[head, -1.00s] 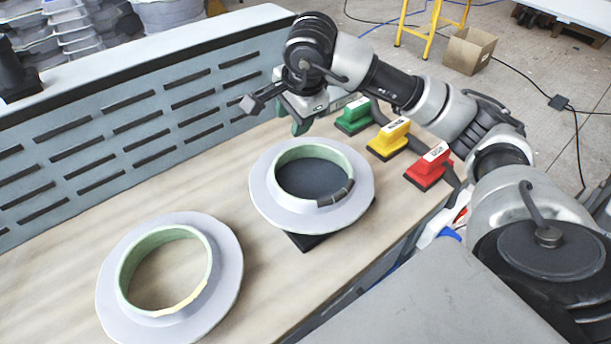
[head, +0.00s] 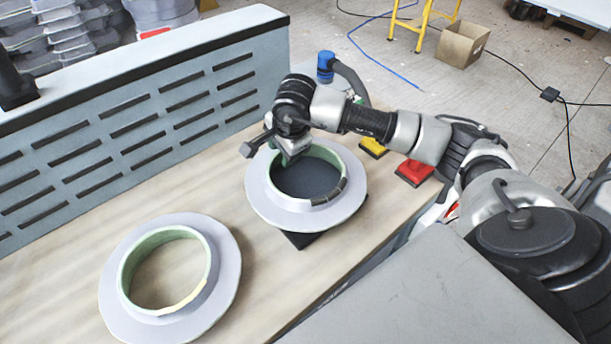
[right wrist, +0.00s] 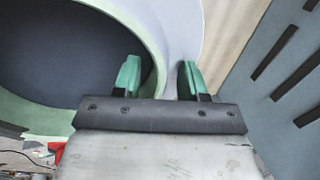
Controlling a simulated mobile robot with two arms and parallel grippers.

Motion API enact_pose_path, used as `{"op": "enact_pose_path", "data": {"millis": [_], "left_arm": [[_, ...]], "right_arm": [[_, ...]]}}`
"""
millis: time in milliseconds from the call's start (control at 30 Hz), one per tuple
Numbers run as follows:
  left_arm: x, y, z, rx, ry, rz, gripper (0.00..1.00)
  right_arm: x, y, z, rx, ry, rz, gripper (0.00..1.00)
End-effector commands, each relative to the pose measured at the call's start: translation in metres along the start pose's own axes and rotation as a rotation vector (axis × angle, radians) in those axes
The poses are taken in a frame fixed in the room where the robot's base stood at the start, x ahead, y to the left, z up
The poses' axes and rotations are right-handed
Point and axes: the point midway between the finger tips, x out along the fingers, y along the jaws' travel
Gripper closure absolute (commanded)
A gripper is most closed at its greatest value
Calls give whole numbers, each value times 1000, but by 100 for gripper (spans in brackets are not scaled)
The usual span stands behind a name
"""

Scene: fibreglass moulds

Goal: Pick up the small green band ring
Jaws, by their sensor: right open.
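A pale grey flanged ring with a green inner band (head: 342,160) sits on a black base on the wooden bench; its band has a dark patch at the near right. A second similar ring (head: 228,255), with a green band and a yellowish patch, lies nearer at the left. My right gripper (head: 290,158) is at the far left rim of the first ring. In the right wrist view its green fingers (right wrist: 157,68) are open, one over the ring's dark opening and one on the outer side, with the ring's wall (right wrist: 166,40) between them. Contact is unclear. My left gripper is out of view.
A slotted blue-grey panel (head: 150,110) stands along the bench's back. Bare wood (head: 60,265) lies left of the nearer ring.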

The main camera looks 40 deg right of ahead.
Motion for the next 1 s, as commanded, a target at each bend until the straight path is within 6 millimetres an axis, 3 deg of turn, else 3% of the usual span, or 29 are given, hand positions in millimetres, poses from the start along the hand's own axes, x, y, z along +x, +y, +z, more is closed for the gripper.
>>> {"op": "enact_pose_path", "data": {"millis": [67,333,800,1000], "left_arm": [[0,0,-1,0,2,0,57],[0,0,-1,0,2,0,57],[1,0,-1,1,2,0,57],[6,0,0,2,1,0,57]], "right_arm": [[0,0,0,0,0,0,58],[0,0,0,0,0,1,99],[-1,0,0,3,-1,2,100],[-15,-5,0,2,-1,-3,100]]}}
